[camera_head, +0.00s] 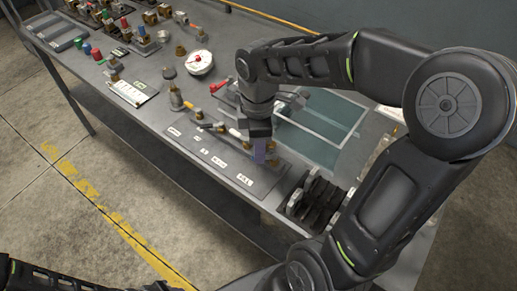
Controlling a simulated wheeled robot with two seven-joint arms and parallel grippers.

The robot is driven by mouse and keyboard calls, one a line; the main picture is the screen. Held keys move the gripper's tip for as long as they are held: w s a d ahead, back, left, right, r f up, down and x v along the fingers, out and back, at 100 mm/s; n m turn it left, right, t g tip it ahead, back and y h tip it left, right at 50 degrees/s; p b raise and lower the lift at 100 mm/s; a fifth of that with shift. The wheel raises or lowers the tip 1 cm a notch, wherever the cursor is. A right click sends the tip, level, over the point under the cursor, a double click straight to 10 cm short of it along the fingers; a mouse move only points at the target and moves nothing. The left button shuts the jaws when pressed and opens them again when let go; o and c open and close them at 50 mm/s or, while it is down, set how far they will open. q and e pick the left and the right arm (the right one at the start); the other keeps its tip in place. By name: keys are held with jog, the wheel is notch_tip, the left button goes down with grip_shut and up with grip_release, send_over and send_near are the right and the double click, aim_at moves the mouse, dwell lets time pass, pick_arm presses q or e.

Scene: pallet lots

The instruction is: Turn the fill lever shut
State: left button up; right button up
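A grey valve panel (215,168) lies along the front edge of the bench, with a row of small white labels. The rightmost label (245,180) seems to read FILL. My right gripper (260,150) points down over the panel's right end, above that label. A small purple piece shows at its tip; I cannot tell what it is. The fill lever is not clearly visible there, and the finger gap is hidden. My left arm shows only at the bottom left, without its gripper.
Several small fittings crowd the far left bench. A glassy framed sheet (320,122) lies behind my gripper. Dark stacked parts (316,199) stand right of the panel.

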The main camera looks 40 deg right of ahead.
jog(key=shift+f, duration=0.85)
jog(key=shift+c, duration=0.5)
grip_shut()
